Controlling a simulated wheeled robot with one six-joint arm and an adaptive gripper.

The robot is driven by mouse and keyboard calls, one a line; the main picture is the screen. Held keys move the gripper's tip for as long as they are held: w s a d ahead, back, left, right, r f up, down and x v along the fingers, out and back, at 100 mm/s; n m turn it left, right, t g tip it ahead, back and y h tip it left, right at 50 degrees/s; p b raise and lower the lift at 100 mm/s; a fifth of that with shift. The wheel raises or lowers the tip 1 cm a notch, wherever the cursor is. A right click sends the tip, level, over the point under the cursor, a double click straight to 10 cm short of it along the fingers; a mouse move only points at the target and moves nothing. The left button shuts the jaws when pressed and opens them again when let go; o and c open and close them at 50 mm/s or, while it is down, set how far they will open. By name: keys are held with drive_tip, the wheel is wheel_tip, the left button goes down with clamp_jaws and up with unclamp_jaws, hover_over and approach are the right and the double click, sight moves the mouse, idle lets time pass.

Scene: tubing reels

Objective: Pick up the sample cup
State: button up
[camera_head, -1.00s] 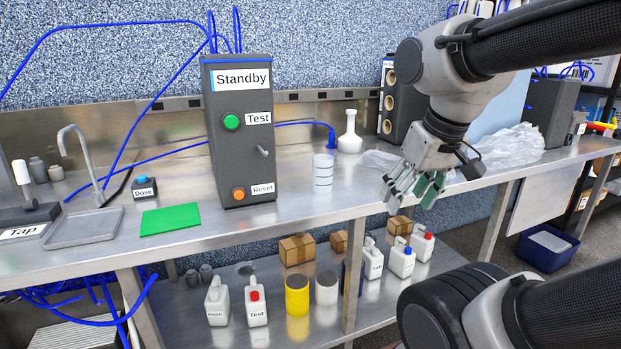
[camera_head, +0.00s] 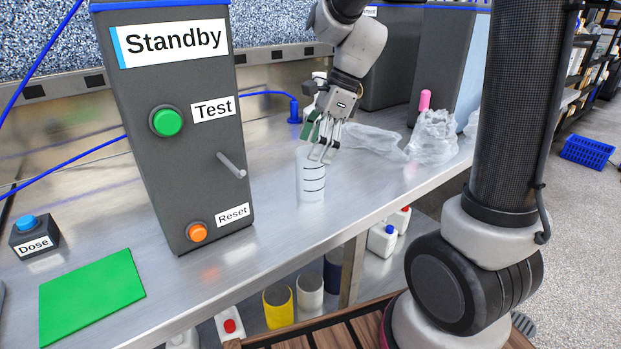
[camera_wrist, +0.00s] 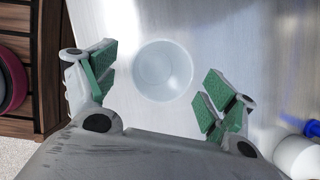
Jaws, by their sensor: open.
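The sample cup (camera_head: 311,178) is a clear, whitish cup with dark level lines, standing upright on the steel bench to the right of the Standby box. My gripper (camera_head: 322,143) is above the cup's rim, pointing down, with its fingers hiding part of the top. In the wrist view the cup (camera_wrist: 163,70) shows from above as a round opening, slightly forward of and between the green-padded fingers of my gripper (camera_wrist: 158,88). The fingers are spread wide, with nothing held between them. Whether they reach below the rim I cannot tell.
The grey Standby box (camera_head: 180,130) with Test and Reset buttons stands left of the cup. A Dose button (camera_head: 35,238) and green mat (camera_head: 92,295) lie further left. Crumpled clear plastic (camera_head: 434,138) lies to the right. The bench's front edge is close to the cup.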

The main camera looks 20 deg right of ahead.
sight(305, 168)
drive_tip(key=x, duration=0.6)
drive_tip(key=shift+w+a+f, duration=0.1)
drive_tip(key=shift+w+f, duration=0.1)
drive_tip(key=shift+f, duration=0.05)
drive_tip(key=c, duration=1.1)
